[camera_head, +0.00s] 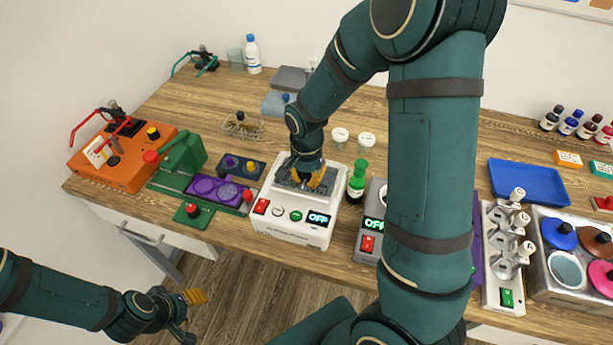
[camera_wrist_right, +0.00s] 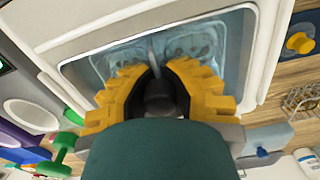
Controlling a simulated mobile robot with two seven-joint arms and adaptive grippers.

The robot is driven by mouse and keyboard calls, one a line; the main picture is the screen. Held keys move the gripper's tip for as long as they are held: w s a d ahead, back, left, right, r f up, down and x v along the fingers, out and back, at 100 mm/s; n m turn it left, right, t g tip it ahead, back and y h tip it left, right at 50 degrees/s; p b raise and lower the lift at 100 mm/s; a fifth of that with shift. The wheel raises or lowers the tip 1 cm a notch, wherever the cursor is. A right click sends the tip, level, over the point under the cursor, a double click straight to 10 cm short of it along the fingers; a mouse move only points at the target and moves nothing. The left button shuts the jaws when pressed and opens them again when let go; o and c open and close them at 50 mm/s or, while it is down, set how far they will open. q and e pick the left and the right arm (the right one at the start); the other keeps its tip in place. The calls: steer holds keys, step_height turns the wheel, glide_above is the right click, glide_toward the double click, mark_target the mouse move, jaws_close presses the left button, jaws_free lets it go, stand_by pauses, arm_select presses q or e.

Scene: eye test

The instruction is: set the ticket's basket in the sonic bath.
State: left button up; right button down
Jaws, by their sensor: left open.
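The sonic bath (camera_head: 262,230) is a white box with a grey basin, coloured buttons and a display reading OFF. My right gripper (camera_head: 307,181) is over its basin. In the right wrist view its yellow fingers (camera_wrist_right: 159,66) are nearly together on a thin grey upright handle. Faint wire mesh of a basket (camera_wrist_right: 190,46) shows in the bluish basin below, partly hidden by the fingers. A second wire basket (camera_head: 243,129) with a brownish item stands on the table behind and left of the bath. My left gripper (camera_head: 190,312) is open and empty, low in front of the table.
A green press (camera_head: 182,160) and purple tray (camera_head: 214,190) stand left of the bath. A green-capped bottle (camera_head: 357,182) and a grey device (camera_head: 368,250) stand close at its right. My right arm hides the table beyond. Bare wood lies behind the second basket.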

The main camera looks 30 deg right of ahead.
steer(key=shift+f, duration=0.15)
steer(key=c, duration=0.5)
jaws_free()
steer(key=shift+c, duration=0.2)
steer(key=shift+r+p, duration=2.25)
steer(key=shift+r, duration=0.8)
